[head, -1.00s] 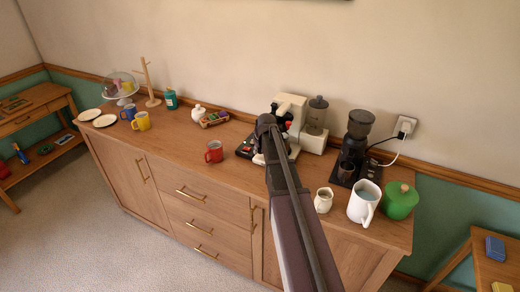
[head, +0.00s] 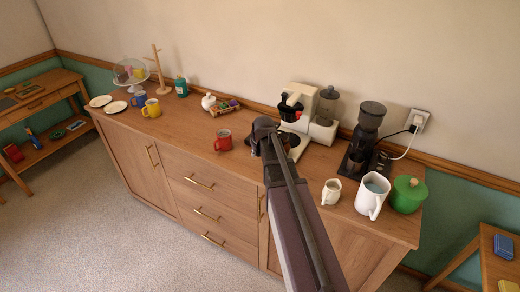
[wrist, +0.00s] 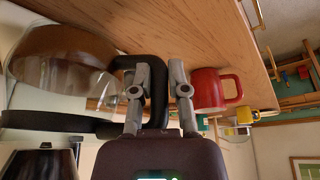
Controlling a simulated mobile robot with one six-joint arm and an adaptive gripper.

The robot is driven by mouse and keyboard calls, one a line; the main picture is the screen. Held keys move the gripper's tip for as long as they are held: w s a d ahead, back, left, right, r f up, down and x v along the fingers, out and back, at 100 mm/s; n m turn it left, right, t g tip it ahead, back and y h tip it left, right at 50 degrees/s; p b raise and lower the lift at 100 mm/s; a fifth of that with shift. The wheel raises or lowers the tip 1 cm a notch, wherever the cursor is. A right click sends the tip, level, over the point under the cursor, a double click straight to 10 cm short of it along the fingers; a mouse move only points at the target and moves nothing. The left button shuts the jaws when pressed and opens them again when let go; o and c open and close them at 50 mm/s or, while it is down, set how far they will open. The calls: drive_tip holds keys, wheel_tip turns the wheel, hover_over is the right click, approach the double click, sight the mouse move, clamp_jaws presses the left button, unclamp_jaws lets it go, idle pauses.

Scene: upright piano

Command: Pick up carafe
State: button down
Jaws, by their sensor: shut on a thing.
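The carafe (wrist: 62,62) is a clear glass pot with brown liquid and a black handle and band. It fills the left of the wrist view, which is turned on its side. My gripper (wrist: 160,82) is shut on the carafe's black handle, with a grey finger on each side of it. In the head view my gripper (head: 262,136) is above the counter in front of the white coffee machine (head: 302,112). My arm hides most or all of the carafe there.
A red mug (head: 223,140) stands close left of my gripper on the wooden sideboard (head: 185,140). To the right are a small cream jug (head: 331,191), a white pitcher (head: 372,194), a green pot (head: 408,194) and a black grinder (head: 366,140). The counter left of the red mug has free room.

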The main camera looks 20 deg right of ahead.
drive_tip(key=s+a, duration=0.4)
drive_tip(key=a, duration=0.1)
idle(0.5)
drive_tip(key=shift+s+a, duration=0.1)
drive_tip(key=shift+a, duration=0.1)
drive_tip(key=shift+s, duration=0.15)
idle(0.8)
